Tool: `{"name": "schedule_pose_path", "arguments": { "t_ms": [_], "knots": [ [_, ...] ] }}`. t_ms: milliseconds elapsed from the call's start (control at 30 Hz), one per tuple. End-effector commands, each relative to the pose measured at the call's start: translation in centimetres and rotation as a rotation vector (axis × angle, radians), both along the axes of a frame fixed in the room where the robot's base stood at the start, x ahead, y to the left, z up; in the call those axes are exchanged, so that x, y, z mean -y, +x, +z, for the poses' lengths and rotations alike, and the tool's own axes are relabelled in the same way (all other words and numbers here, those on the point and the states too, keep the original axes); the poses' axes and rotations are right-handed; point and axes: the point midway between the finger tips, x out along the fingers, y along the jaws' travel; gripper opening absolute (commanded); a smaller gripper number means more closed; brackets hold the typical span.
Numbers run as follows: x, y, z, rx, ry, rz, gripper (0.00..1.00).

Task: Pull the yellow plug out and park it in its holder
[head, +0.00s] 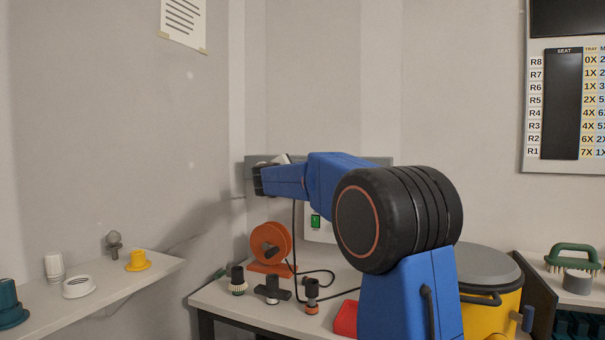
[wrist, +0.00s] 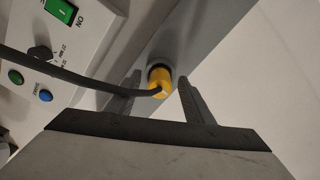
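In the wrist view the yellow plug (wrist: 160,84) sits in a dark round socket on a grey wall strip (wrist: 205,45), with a dark cable running from it to the left. My gripper (wrist: 160,79) is open, with one finger on each side of the plug and visible gaps between. In the head view my gripper (head: 258,180) is up against the wall strip (head: 375,161), and the plug is hidden by it. I cannot tell which thing is the plug's holder.
A control box (wrist: 50,55) with a green switch is beside the plug. Below my arm, the bench (head: 225,309) bears an orange reel (head: 266,240), several dark fittings and a trailing cable. A shelf (head: 120,284) at left holds small parts. A yellow bin (head: 490,312) stands at right.

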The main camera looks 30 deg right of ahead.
Motion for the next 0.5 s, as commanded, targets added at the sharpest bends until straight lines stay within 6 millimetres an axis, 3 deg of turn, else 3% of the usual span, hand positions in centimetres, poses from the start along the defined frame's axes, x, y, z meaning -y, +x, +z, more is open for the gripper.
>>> {"name": "schedule_pose_path", "arguments": {
  "t_ms": [267,500],
  "knots": [
    [-0.6,-0.5,0.0,0.0,0.0,0.0,0.47],
    [-3.8,-2.9,0.1,0.0,-0.001,0.003,0.47]
  ]
}}
